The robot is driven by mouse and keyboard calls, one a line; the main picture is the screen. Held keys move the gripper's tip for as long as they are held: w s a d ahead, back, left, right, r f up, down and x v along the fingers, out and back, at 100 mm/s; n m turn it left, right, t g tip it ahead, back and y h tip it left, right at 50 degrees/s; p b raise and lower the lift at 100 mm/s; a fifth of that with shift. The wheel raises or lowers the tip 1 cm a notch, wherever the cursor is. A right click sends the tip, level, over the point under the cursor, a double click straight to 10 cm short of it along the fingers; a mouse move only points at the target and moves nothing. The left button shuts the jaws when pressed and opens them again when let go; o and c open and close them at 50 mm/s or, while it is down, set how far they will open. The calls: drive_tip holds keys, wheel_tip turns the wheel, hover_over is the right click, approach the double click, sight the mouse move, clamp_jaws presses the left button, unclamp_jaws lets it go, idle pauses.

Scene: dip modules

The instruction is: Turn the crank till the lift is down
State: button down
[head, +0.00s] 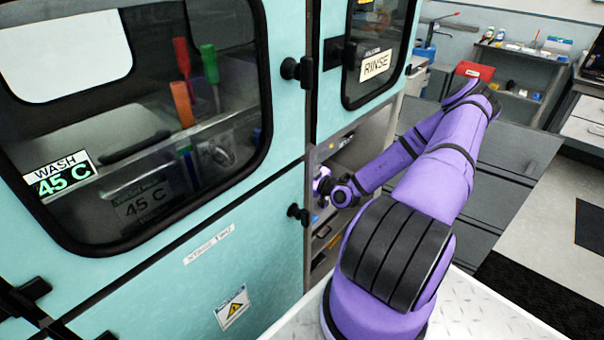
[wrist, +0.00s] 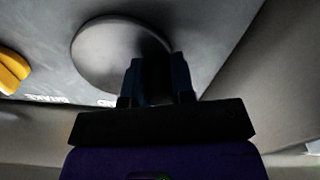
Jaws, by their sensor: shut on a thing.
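In the head view my wrist largely hides the crank. I cannot make out the lift or its height in either view.
A yellow part (wrist: 12,70) sits left of the disc in the wrist view. Black door knobs (head: 298,213) stick out near my wrist. Open floor (head: 530,245) lies right.

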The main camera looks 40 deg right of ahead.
drive_tip(key=c, duration=1)
unclamp_jaws()
drive_tip(key=shift+o, duration=0.2)
drive_tip(key=shift+s, duration=0.1)
drive_tip(key=s, duration=1)
drive_tip(key=shift+s+d, duration=0.3)
drive_tip(key=shift+d, duration=0.05)
drive_tip(key=shift+s, duration=0.1)
